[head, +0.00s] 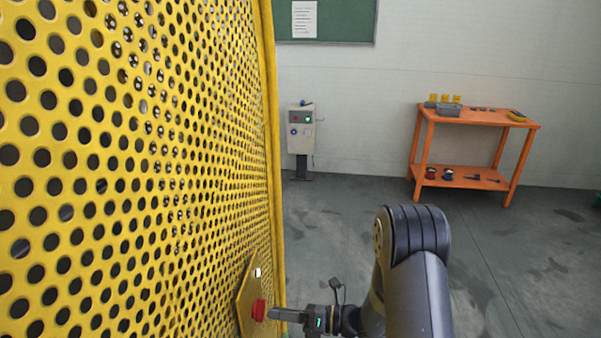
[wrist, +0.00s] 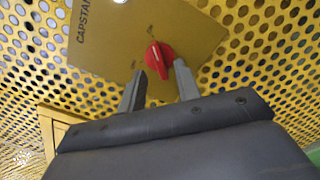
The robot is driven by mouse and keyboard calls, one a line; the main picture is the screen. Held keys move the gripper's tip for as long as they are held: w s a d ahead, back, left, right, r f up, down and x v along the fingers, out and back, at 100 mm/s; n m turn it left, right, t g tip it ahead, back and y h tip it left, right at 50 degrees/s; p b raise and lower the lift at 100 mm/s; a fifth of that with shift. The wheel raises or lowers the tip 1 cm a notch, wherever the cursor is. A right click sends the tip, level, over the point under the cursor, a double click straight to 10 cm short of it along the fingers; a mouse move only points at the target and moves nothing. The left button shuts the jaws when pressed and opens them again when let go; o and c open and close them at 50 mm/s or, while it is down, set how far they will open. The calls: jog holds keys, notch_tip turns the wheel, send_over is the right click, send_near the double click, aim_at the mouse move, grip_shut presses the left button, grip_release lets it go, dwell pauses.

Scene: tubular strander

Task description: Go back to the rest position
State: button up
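My gripper (head: 275,314) is at the lower middle of the head view, its fingertips close to a red knob (head: 258,310) on a yellow plate (head: 246,297). In the wrist view the two fingers of my gripper (wrist: 160,70) stand apart, with the red knob (wrist: 160,58) showing at their tips and between them. I cannot tell whether a finger touches it. The knob's grip is tilted on the plate (wrist: 115,45), which carries partly cut-off lettering starting "CAPSTA".
A yellow perforated guard (head: 130,170) fills the left of the head view, close beside my gripper. A grey control box (head: 300,135) stands by the wall. An orange workbench (head: 475,115) with small items is at the back right. The floor (head: 340,225) between is clear.

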jog(key=a+n+b, duration=0.1)
jog(key=n+b, duration=0.1)
jog(key=n, duration=0.1)
jog(key=n+b, duration=0.2)
jog(key=n, duration=0.2)
jog(key=a+n+b, duration=0.1)
jog(key=n+b, duration=0.1)
jog(key=n, duration=0.1)
jog(key=shift+w+a+n+b, duration=0.15)
jog(key=shift+a+n+b, duration=0.15)
jog(key=shift+a, duration=0.05)
dwell(0.3)
